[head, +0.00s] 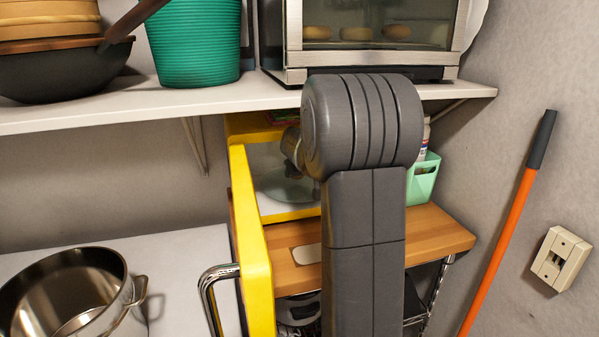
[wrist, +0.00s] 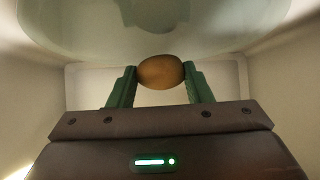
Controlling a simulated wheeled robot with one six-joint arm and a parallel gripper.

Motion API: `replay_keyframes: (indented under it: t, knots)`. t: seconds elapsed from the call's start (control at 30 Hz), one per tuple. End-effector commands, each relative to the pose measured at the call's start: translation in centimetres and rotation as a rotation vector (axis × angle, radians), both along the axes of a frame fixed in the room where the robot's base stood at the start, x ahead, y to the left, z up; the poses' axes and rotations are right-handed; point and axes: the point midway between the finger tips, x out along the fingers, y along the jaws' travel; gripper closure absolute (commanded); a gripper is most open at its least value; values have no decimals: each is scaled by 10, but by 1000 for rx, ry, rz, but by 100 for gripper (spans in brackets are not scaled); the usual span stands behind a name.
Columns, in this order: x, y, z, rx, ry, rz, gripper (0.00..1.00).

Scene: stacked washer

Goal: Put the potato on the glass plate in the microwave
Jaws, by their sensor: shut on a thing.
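The brown potato (wrist: 160,72) is between the two green fingers of my gripper (wrist: 161,76) in the wrist view, and they are shut on it. The round glass plate (wrist: 225,28) fills the top of that view, and the potato overlaps its edge in the picture. I cannot tell whether the potato touches the plate. In the head view the yellow microwave (head: 245,125) stands open, its door (head: 253,245) swung toward me. Part of the glass plate (head: 283,190) shows inside. My arm reaches in there and hides the potato and fingertips.
A wooden-topped cart (head: 438,232) carries the microwave and a mint-green holder (head: 424,180). A shelf (head: 120,108) above bears a toaster oven (head: 365,35), a teal basket (head: 195,45) and a wok (head: 65,70). A steel pot (head: 75,295) stands at lower left.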

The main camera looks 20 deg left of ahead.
Motion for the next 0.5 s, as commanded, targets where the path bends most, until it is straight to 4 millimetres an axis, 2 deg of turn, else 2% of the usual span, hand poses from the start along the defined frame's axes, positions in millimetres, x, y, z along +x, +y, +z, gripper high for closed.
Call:
replay_keyframes:
  t: [0.1,0.47,0.5]
  knots:
    - [-1,-1,-9,-3,3,-1,78]
    - [-1,-1,-14,-1,2,-1,78]
    - [-1,-1,-12,-2,2,-1,49]
